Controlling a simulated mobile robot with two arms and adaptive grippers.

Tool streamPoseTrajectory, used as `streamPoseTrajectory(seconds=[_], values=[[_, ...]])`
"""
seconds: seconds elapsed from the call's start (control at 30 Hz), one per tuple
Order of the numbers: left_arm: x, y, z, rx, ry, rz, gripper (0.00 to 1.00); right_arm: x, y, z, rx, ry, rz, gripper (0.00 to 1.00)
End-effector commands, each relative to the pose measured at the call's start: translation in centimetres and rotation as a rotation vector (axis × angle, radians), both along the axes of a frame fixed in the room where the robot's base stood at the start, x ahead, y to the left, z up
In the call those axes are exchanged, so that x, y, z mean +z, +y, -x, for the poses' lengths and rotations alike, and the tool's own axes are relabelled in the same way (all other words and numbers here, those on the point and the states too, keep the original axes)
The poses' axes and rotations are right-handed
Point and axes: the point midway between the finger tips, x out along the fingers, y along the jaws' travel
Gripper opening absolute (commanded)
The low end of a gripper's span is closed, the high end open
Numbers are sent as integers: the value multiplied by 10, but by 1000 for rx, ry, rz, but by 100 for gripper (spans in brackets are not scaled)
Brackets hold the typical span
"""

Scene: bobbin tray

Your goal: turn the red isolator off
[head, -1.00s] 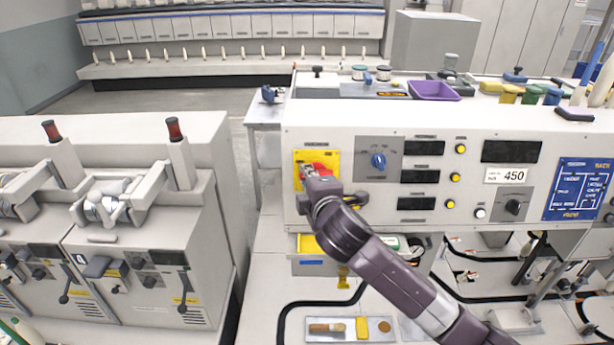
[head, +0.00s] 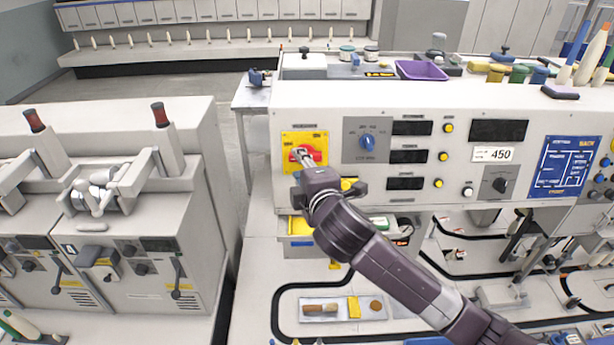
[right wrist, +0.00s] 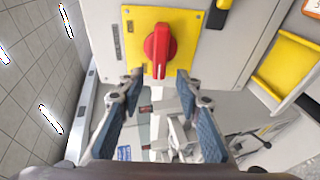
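The red isolator (head: 316,154) is a red rotary handle on a yellow plate (head: 290,139) at the left end of the white control panel. In the right wrist view the red handle (right wrist: 159,50) shows whole, with its narrow grip pointing toward the gripper. My right gripper (head: 305,158) is in front of the yellow plate and partly covers the handle in the head view. In the right wrist view my right gripper (right wrist: 160,80) is open, its two fingers apart on either side below the handle, with nothing between them touching it. My left gripper is not in view.
A blue rotary knob (head: 367,142) sits right of the yellow plate. An open drawer with yellow inside (head: 300,226) juts out below the panel. A purple tray (head: 422,70) stands on top. Grey machines with red-topped levers (head: 160,115) stand at the left.

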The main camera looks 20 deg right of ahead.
Motion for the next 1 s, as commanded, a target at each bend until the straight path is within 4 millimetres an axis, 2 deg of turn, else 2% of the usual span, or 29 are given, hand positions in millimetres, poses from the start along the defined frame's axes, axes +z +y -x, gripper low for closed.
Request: streamPoseTrajectory(seconds=[0.03, 0.2, 0.4, 0.9, 1.0], values=[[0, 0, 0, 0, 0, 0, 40, 2, 1, 11, 2, 0, 0, 32], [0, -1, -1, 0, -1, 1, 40, 10, 2, 43, 2, 0, 0, 32], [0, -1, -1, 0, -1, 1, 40, 15, 2, 66, 1, 1, 1, 32], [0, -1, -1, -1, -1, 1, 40, 17, 2, 70, -1, 1, 1, 32], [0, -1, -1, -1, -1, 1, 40, 10, 2, 73, -6, 19, -21, 32]])
